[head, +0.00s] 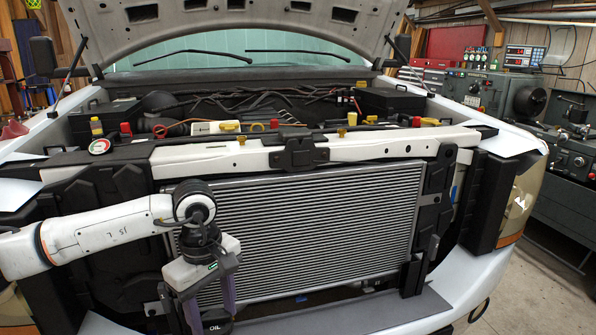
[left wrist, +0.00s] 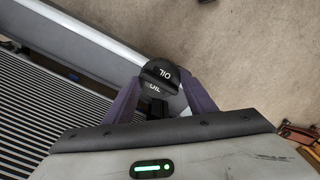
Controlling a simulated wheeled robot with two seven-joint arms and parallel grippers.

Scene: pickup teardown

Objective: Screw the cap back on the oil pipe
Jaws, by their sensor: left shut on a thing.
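A black cap marked OIL (left wrist: 160,72) is held between the purple fingers of my left gripper (left wrist: 158,92) in the left wrist view. In the head view my left gripper (head: 208,308) points down in front of the radiator, low at the left, with the cap (head: 215,326) at its fingertips near the bottom edge. The cap is well below and in front of the engine bay (head: 270,103). I cannot tell which opening in the bay is the oil pipe. My right gripper is not in view.
The hood (head: 235,22) is raised. A white crossbar (head: 215,157) runs above the radiator (head: 310,230), between my left gripper and the engine bay. Several yellow and red caps show behind the bar. A workbench with machines (head: 480,90) stands at the right.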

